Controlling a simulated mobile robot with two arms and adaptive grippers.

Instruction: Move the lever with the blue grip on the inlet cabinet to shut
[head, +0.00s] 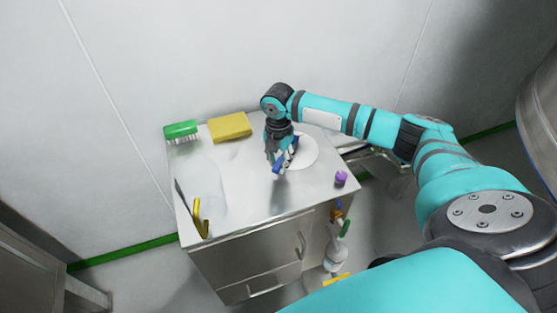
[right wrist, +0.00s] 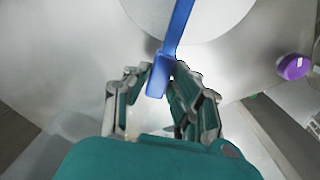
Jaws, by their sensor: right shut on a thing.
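The lever's blue grip (head: 278,168) shows in the head view at the fingers of my right gripper (head: 281,162), over the top of a metal cabinet (head: 240,255). In the right wrist view the blue lever (right wrist: 179,25) runs from a pale round plate (right wrist: 225,12) down to its grip (right wrist: 157,84). There my right gripper (right wrist: 162,75) has a finger on each side of the grip and is shut on it. The gripper and wrist hide part of the lever in the head view. My left gripper is not in view.
On the cabinet top are a green brush (head: 181,130), a yellow sponge (head: 230,127), a yellow-handled tool (head: 200,218) at the left and a purple item (head: 341,178) at the right. A spray bottle (head: 335,256) is beside the cabinet. The front of the top is clear.

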